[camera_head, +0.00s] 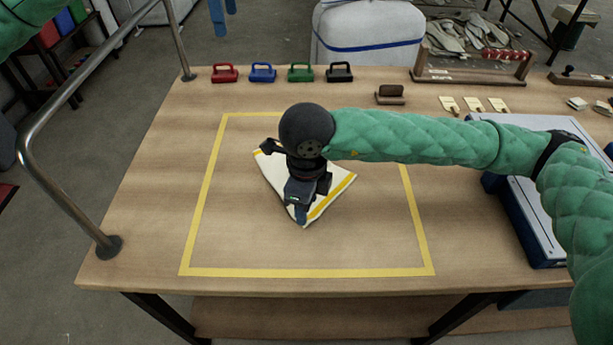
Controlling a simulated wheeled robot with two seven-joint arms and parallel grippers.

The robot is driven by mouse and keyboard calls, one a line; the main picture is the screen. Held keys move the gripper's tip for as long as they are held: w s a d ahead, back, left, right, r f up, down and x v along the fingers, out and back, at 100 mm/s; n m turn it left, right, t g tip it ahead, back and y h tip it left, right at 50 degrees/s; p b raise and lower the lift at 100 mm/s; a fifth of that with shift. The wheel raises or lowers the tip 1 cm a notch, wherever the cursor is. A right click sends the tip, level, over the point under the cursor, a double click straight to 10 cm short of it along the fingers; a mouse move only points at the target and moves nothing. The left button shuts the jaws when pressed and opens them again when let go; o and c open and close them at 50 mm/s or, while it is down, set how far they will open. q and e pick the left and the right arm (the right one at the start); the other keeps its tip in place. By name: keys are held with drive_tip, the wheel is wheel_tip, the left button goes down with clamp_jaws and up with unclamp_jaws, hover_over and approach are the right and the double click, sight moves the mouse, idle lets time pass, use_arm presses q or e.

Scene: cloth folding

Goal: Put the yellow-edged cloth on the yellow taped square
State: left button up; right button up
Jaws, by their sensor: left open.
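The white cloth with a yellow edge (334,192) lies inside the yellow taped square (300,272), in its upper middle part. It shows a pointed outline, with one corner toward the front. My right arm reaches in from the right, and its dark gripper (300,214) points down over the cloth near that front corner. The gripper hides the middle of the cloth. I cannot tell whether its fingers grip the fabric.
Red (225,73), blue (263,73), green (300,73) and black (339,72) handled blocks line the table's back edge. A brown-topped block (390,94) and small tags stand right of them. A blue-sided white case (535,205) lies at right. A metal rail (60,180) borders the left.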

drive_tip(key=s+r+p, duration=0.1)
drive_tip(key=s+r, duration=0.2)
drive_tip(key=r, duration=0.4)
drive_tip(key=shift+w, duration=0.1)
drive_tip(key=c, duration=0.5)
drive_tip(key=shift+w, duration=0.25)
drive_tip(key=c, duration=0.4)
drive_tip(key=w+d, duration=0.1)
drive_tip(key=w, duration=0.6)
drive_tip(key=w+d+f, duration=0.1)
drive_tip(key=w+d, duration=0.1)
drive_tip(key=w, duration=0.5)
drive_tip(key=w+d, duration=0.1)
drive_tip(key=w, duration=0.6)
drive_tip(key=shift+w+d+f, duration=0.25)
drive_tip(key=shift+d+f, duration=0.05)
drive_tip(key=shift+d, duration=0.05)
clamp_jaws()
wheel_tip(320, 180, down, 3)
drive_tip(key=shift+s+r, duration=0.1)
wheel_tip(320, 180, down, 6)
drive_tip(key=b, duration=0.5)
drive_tip(key=shift+b, duration=0.35)
